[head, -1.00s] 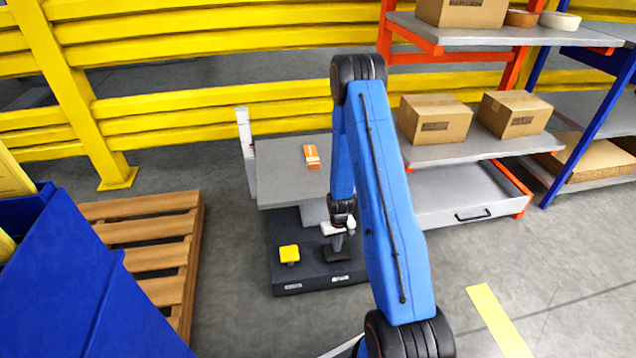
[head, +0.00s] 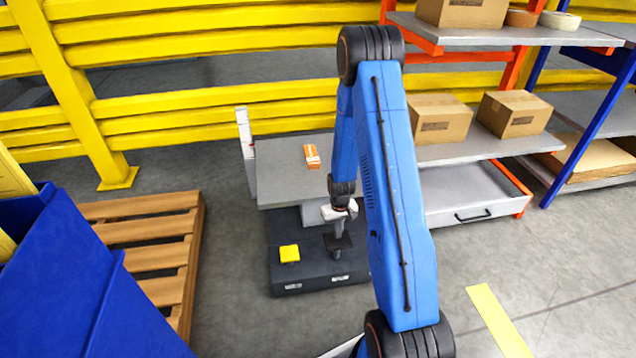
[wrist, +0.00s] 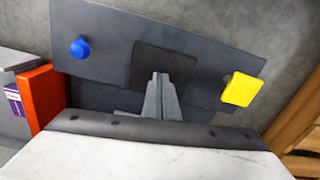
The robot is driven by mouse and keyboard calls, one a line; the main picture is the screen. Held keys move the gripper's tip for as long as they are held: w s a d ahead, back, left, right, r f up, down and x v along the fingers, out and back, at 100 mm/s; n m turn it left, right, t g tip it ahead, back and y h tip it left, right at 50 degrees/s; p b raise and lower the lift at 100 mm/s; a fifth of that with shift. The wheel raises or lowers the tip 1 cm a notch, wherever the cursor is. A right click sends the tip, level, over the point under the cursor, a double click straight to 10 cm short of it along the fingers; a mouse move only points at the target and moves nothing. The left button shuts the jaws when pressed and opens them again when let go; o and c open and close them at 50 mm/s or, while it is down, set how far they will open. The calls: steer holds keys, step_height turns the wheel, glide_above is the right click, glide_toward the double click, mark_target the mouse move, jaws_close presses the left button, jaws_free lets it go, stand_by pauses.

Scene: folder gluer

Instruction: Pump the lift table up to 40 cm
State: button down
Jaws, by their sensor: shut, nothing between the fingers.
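The lift table has a grey top (head: 280,180) over a dark base (head: 320,278), which also shows in the wrist view (wrist: 105,40). A black square pedal pad (head: 338,243) is at the front of the base; the wrist view shows it too (wrist: 165,62). My gripper (head: 339,234) is shut and empty, pointing down at the pad; its fingertips (wrist: 160,76) overlap the pad in the wrist view. I cannot tell whether they touch. A yellow pad (head: 289,254) is left of it. A white upright post (head: 245,140) stands behind the table's left side; its markings are unreadable.
An orange box (head: 312,156) lies on the table top. A blue knob (wrist: 79,47) is on the base. A wooden pallet (head: 150,232) lies to the left, shelves with cartons (head: 442,118) stand at right, and a yellow barrier (head: 220,100) runs behind.

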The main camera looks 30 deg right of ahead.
stand_by(0.4)
steer(key=shift+f, duration=3.7)
steer(key=shift+r, duration=3.7)
steer(key=shift+r, duration=3)
steer(key=shift+r, duration=0.1)
